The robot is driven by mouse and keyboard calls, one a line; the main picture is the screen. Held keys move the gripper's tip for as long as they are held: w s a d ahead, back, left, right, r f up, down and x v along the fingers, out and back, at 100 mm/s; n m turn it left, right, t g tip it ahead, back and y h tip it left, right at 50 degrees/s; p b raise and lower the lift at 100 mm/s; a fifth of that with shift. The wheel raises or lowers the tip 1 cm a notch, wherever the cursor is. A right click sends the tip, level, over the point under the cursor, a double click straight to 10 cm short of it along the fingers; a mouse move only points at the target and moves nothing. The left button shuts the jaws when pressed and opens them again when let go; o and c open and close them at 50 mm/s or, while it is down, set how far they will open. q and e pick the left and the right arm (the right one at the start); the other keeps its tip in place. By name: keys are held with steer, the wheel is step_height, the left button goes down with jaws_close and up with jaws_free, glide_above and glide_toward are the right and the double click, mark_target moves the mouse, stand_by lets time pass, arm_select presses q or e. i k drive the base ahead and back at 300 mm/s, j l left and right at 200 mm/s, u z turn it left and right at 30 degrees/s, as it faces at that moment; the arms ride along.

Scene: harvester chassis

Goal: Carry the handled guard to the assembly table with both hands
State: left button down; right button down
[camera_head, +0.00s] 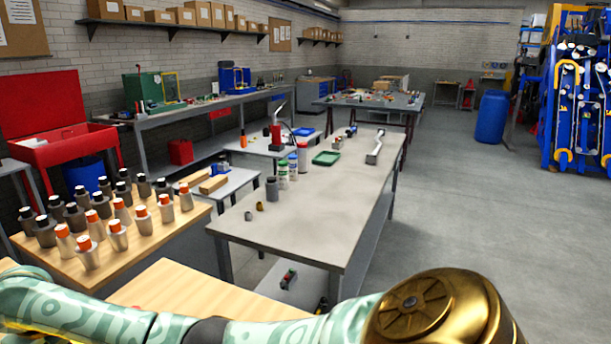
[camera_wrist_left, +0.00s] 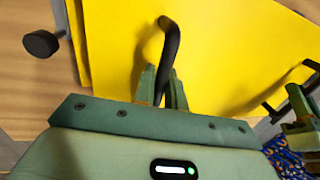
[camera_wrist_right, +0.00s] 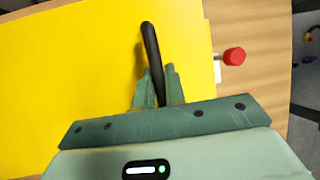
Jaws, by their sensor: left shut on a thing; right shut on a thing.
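The yellow guard (camera_wrist_left: 225,50) is a flat panel with black bar handles, and it fills much of both wrist views (camera_wrist_right: 70,80). My left gripper (camera_wrist_left: 163,88) is shut on one black handle (camera_wrist_left: 168,42). My right gripper (camera_wrist_right: 157,88) is shut on the other black handle (camera_wrist_right: 150,42). Part of the right gripper also shows at the right edge of the left wrist view. The guard and both grippers are out of the head view. A long grey table (camera_head: 345,205) stands ahead there; I cannot tell whether it is the assembly table.
A wooden surface (camera_wrist_right: 255,25) lies beneath the guard, with a red knob (camera_wrist_right: 234,56) beside its edge. Wooden-topped tables (camera_head: 165,235) with several bottles stand at left. Another table (camera_head: 400,101) stands farther back. Open floor (camera_head: 460,200) lies right of the grey table.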

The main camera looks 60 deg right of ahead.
mark_target(334, 197)
steer(key=k, duration=0.6)
steer(key=u, duration=2.3)
steer(key=k+l+u, duration=0.45)
steer(key=k+l, duration=0.2)
steer(key=k, duration=0.2)
steer(key=k+l, duration=0.15)
steer(key=k, duration=0.25)
steer(key=k+l, duration=0.2)
steer(key=k, duration=2.4)
steer(key=k+z, duration=0.15)
steer(key=z, duration=0.8)
